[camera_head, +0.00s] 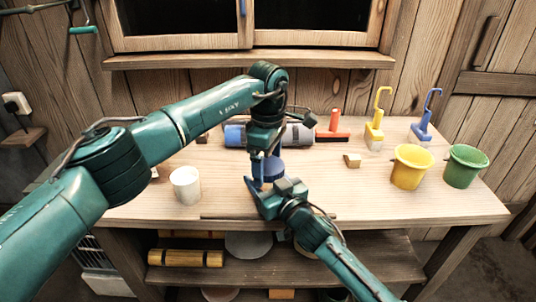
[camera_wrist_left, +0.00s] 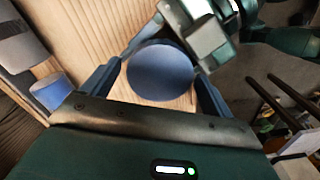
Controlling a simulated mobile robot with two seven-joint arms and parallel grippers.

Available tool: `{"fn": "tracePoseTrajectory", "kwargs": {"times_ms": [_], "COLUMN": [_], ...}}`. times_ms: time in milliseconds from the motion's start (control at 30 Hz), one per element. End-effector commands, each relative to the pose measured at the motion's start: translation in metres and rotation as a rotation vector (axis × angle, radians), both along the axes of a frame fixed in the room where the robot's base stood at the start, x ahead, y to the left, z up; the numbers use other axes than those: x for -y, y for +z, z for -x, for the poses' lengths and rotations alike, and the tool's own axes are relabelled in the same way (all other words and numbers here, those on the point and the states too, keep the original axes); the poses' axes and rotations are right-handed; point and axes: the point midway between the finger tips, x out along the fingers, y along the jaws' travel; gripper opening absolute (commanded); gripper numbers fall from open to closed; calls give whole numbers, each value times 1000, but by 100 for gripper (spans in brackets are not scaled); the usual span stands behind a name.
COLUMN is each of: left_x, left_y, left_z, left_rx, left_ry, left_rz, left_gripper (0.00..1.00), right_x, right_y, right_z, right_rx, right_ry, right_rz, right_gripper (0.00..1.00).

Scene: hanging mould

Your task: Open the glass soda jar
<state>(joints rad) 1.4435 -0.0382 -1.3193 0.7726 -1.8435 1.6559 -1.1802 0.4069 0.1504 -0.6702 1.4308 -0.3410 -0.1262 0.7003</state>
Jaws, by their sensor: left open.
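A jar with a round blue lid (camera_head: 270,170) stands near the front middle of the table. The left wrist view looks down on the lid (camera_wrist_left: 162,72); the jar's body is mostly hidden by my grippers. My left gripper (camera_head: 264,158) points down from above, open, with its fingers (camera_wrist_left: 158,88) on either side of the lid and a visible gap. My right gripper (camera_head: 264,190) is low at the jar's front side and also shows in the left wrist view (camera_wrist_left: 178,38). Whether it grips the jar is hidden.
A white cup (camera_head: 186,185) stands to the left. A blue and grey roll (camera_head: 235,135) lies behind my left gripper. A red brush (camera_head: 334,130), a small wooden block (camera_head: 352,160), a yellow bucket (camera_head: 410,168) and a green bucket (camera_head: 464,166) are to the right.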

Motion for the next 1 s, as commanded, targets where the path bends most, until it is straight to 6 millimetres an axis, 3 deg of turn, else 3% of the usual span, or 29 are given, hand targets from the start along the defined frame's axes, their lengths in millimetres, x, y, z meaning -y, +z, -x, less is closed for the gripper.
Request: {"fn": "tracePoseTrajectory", "kwargs": {"times_ms": [167,700,1000], "left_x": [0,0,0], "left_y": [0,0,1], "left_z": [0,0,0], "left_rx": [0,0,0], "left_ry": [0,0,241], "left_rz": [0,0,-1], "left_gripper": [85,41,41], "right_x": [0,0,0], "right_y": [0,0,0], "right_z": [0,0,0], "right_rx": [-1,-1,-1], "right_ry": [0,0,0], "right_rz": [1,1,1], "right_gripper": [0,0,0]}}
